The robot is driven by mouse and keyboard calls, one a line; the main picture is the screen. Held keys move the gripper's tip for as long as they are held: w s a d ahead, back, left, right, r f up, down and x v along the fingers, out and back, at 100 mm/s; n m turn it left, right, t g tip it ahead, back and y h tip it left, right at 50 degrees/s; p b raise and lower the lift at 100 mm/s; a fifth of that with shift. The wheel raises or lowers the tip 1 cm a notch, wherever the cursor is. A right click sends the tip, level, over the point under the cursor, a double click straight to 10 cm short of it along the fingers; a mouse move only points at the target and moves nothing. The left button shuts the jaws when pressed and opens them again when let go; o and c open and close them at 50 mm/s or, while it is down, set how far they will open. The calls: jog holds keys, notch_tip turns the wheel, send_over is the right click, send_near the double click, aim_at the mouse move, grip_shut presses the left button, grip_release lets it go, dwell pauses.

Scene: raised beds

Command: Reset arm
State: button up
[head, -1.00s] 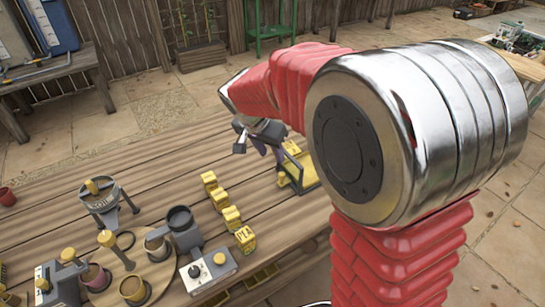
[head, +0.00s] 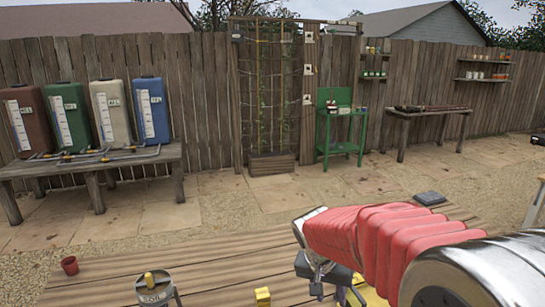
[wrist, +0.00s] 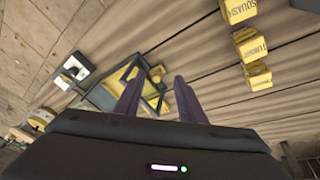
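My gripper (head: 318,286) hangs over the wooden table (head: 210,275) at the lower middle of the head view, at the end of my red-sleeved arm. In the wrist view my gripper (wrist: 158,98) shows two dark fingers standing apart, with nothing held between them. A yellow-and-dark frame-like thing (wrist: 108,92) lies on the table beyond the fingers; I cannot tell its exact distance from them.
Several yellow labelled blocks, one reading SQUASH (wrist: 238,11), stand right of the fingers. Coloured tanks (head: 65,117), a green stand (head: 341,128) and a fence stand beyond open paving.

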jog(key=s+r+n+t+y, duration=0.1)
jog(key=s+r, duration=0.4)
jog(key=s, duration=0.6)
jog(key=s+r+n+t+y, duration=0.2)
jog(key=s+r+n, duration=0.2)
jog(key=s, duration=0.7)
jog(key=shift+d+r, duration=0.35)
jog(key=shift+r, duration=0.4)
jog(key=shift+c, duration=0.7)
